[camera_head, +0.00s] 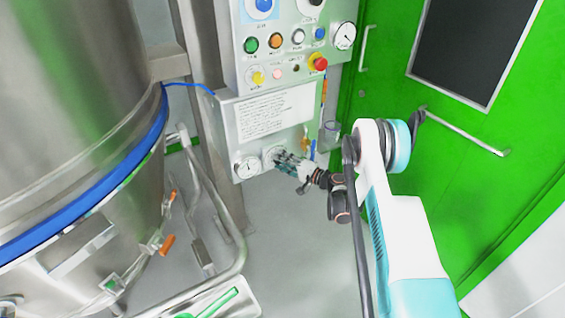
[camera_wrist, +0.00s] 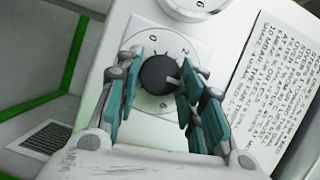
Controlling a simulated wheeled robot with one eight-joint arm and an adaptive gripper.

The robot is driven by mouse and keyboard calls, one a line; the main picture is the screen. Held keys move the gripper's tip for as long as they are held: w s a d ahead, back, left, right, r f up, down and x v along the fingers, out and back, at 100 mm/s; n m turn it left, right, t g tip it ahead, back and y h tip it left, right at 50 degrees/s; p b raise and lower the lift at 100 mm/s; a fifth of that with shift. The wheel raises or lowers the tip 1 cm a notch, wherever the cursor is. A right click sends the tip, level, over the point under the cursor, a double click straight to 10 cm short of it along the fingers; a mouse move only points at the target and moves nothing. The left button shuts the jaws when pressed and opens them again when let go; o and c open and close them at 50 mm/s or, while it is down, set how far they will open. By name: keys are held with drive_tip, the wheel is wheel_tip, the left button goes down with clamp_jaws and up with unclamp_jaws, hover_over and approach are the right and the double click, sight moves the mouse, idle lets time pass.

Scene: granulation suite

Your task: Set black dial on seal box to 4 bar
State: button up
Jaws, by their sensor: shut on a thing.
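The seal box (camera_head: 228,120) is the pale lower box on the wall unit, with a printed notice on its front. The black dial (camera_wrist: 153,74) sits on a round white scale plate (camera_wrist: 150,40) with numbers. The dial's white pointer mark faces right and slightly down in the wrist view. A 0 shows at the top of the plate and a 2 at upper right; the right finger hides the number by the pointer. In the head view my gripper (camera_head: 279,160) covers most of the dial.
A round gauge (camera_head: 247,167) is left of the dial on the box. The control panel (camera_head: 285,65) above carries several coloured buttons. A large steel vessel (camera_head: 75,100) stands left, with pipework (camera_head: 235,240) below. A green door (camera_head: 455,110) is at right. Grey floor is open below the box.

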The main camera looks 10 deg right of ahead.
drive_tip(key=o, duration=1.1)
drive_tip(key=shift+d, duration=0.1)
drive_tip(key=shift+c, duration=0.2)
drive_tip(key=v, duration=0.7)
drive_tip(key=shift+s+d, duration=0.15)
drive_tip(key=shift+r, duration=0.1)
